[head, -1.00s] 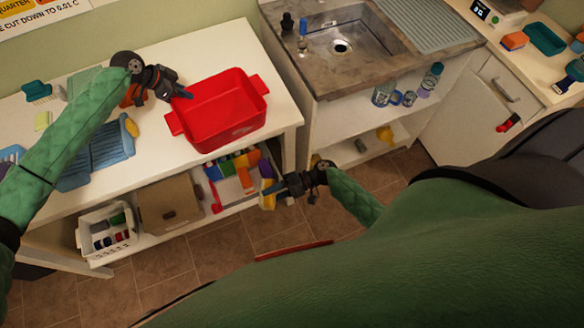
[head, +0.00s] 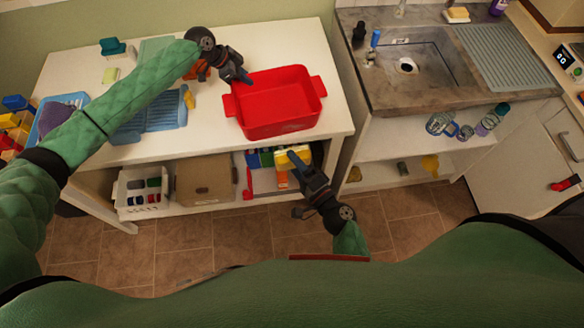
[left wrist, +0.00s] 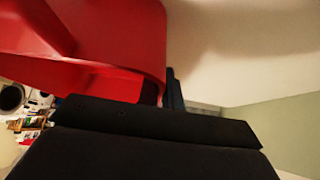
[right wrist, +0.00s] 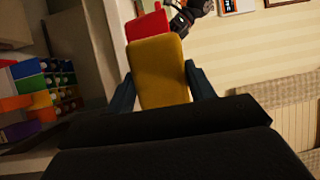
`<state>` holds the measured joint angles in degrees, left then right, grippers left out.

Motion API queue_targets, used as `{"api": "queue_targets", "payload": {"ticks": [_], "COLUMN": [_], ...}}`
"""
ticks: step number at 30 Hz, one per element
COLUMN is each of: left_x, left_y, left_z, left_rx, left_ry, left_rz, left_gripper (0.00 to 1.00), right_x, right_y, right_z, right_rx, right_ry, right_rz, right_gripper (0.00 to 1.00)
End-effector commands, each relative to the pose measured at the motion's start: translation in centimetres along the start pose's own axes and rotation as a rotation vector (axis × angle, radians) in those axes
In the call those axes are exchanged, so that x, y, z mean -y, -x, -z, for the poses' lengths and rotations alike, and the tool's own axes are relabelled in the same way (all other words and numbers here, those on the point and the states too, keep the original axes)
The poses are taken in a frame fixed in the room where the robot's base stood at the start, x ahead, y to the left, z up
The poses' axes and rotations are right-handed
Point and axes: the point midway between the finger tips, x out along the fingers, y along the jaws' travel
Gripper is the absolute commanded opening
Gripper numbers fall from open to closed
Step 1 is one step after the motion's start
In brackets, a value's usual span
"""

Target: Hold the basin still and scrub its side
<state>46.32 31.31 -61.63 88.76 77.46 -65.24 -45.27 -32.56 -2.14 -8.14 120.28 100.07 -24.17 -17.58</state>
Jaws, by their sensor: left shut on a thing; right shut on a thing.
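The red basin (head: 278,128) stands upright on the white table, with a tab handle at each end. It also fills the upper left of the left wrist view (left wrist: 70,45). My left gripper (head: 246,80) is shut on the basin's rim at its back left. My right gripper (head: 300,163) is shut on a yellow sponge (head: 284,160) in front of the table, below the basin's front side. The sponge shows between the fingers in the right wrist view (right wrist: 158,72), with the red basin (right wrist: 146,24) beyond it. In the head view a gap separates sponge and basin.
The white table (head: 190,160) also bears a blue dish rack (head: 150,122). On its lower shelf are a white basket (head: 140,190), a brown box (head: 205,180) and coloured items. A sink counter (head: 430,85) stands to the right, across a gap.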

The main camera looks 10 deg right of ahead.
Motion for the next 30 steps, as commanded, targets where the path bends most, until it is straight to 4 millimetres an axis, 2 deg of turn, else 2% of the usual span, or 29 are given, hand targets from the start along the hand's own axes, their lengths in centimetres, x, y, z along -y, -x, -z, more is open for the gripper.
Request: {"api": "queue_targets", "payload": {"ticks": [12, 30], "left_x": [-0.1, -0.1], "left_y": [-0.1, -0.1], "left_z": [-0.1, -0.1], "left_rx": [0.001, 0.001], "left_ry": [-0.001, -0.001], "left_rz": [0.000, 0.000], "left_gripper": [0.00, 0.00], "right_x": [-0.1, -0.1], "right_y": [0.2, -4.8], "right_z": [0.0, 2.0], "right_rx": [0.003, 0.005], "right_ry": [-0.001, 0.000], "right_rz": [0.001, 0.002], "right_gripper": [0.27, 0.27]}}
